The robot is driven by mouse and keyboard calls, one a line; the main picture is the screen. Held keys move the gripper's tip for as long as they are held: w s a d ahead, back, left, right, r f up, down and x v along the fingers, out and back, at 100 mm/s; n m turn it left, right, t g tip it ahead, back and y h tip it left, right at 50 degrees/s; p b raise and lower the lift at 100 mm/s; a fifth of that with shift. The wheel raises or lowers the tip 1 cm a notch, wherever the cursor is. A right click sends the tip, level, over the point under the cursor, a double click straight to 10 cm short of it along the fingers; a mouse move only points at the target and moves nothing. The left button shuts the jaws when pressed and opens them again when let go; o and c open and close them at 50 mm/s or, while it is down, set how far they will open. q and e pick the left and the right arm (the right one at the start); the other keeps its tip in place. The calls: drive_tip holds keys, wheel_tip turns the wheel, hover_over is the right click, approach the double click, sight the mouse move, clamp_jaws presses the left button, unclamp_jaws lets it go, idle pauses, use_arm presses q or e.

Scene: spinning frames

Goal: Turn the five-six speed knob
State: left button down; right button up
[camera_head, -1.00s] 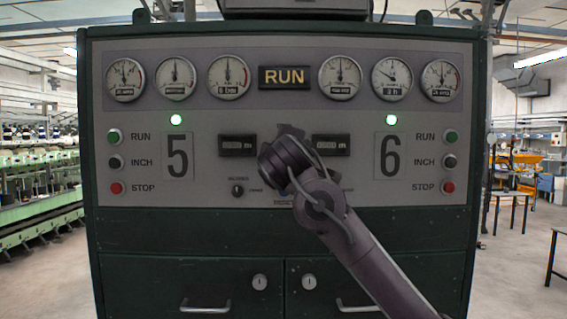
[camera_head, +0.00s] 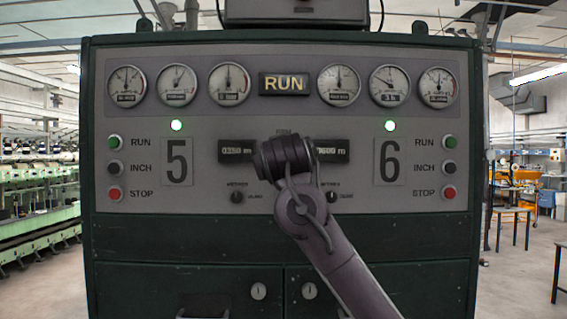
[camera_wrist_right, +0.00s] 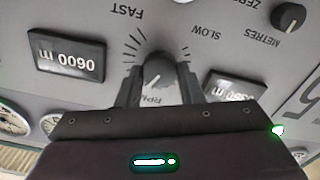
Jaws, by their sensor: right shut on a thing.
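The five-six speed knob (camera_wrist_right: 158,69) is a dark round knob with a pale pointer line, set among FAST and SLOW markings. It shows upside down in the right wrist view. My right gripper (camera_wrist_right: 158,84) has one finger on each side of the knob and is shut on it. In the head view my right gripper (camera_head: 283,157) is in front of the panel between the 5 and 6 labels, and it hides the knob there. My left gripper is not in view.
Digital counters flank the knob, the left one (camera_head: 236,151) and the right one (camera_head: 335,151). Two small METRES knobs (camera_head: 237,197) (camera_head: 333,197) sit lower. RUN, INCH and STOP buttons (camera_head: 115,168) (camera_head: 449,168) are at the panel's sides. Gauges (camera_head: 230,83) line the top.

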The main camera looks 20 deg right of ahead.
drive_tip(key=m, duration=0.6)
drive_tip(key=shift+f+b, duration=0.15)
drive_tip(key=shift+b, duration=0.25)
idle(0.3)
drive_tip(key=o, duration=1)
drive_tip(key=b+v, duration=0.3)
drive_tip(key=v, duration=0.4)
drive_tip(key=shift+s, duration=0.35)
